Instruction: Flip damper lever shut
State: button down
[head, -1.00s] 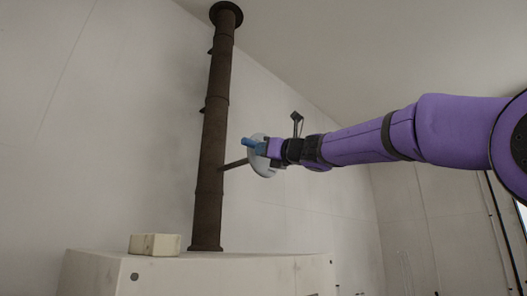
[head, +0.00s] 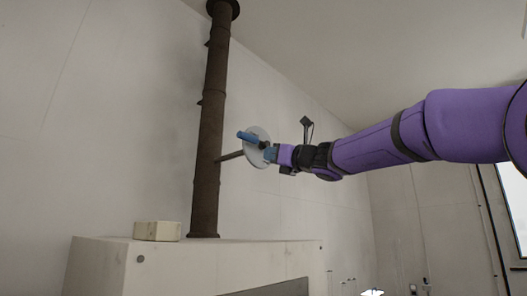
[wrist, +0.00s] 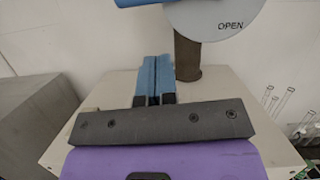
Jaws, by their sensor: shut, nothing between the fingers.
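The damper is on a dark brown upright pipe (head: 209,130). A short rod joins the pipe to a pale round disc (head: 256,158) with a blue lever (head: 246,136) across its upper left part. In the wrist view the disc (wrist: 205,18) reads "OPEN", and part of the blue lever (wrist: 140,2) shows at the top edge. My gripper (head: 268,154) is at the disc's right side, lower than the lever. Its blue fingers (wrist: 154,80) are together with nothing between them. They look apart from the lever; contact with the disc cannot be told.
The pipe rises from a large pale cabinet (head: 100,265). A small cream block (head: 158,231) sits on its top. In the wrist view a grey box (wrist: 35,125) stands left and several glass tubes (wrist: 283,100) stand right. The space around the disc looks clear.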

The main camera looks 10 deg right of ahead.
jog(key=v, duration=0.6)
jog(key=shift+s, duration=0.2)
jog(key=s+a+f+n+g+h, duration=0.15)
jog(key=s+f+n+g, duration=0.25)
jog(key=s+f+n, duration=0.55)
jog(key=s+a+f+n+g+h, duration=0.15)
jog(key=s+f+n+g, duration=0.35)
jog(key=f, duration=0.8)
jog(key=s+d+f+n+g+h, duration=0.1)
jog(key=s+d+f+n+h, duration=0.3)
jog(key=f, duration=0.6)
jog(key=s+d+f+n+g+h, duration=0.2)
jog(key=s+d+f+n+h, duration=0.3)
jog(key=s+f+n, duration=0.4)
jog(key=s+d+f, duration=0.1)
jog(key=s+f, duration=0.1)
jog(key=shift+s+d, duration=0.2)
jog(key=shift+s, duration=0.05)
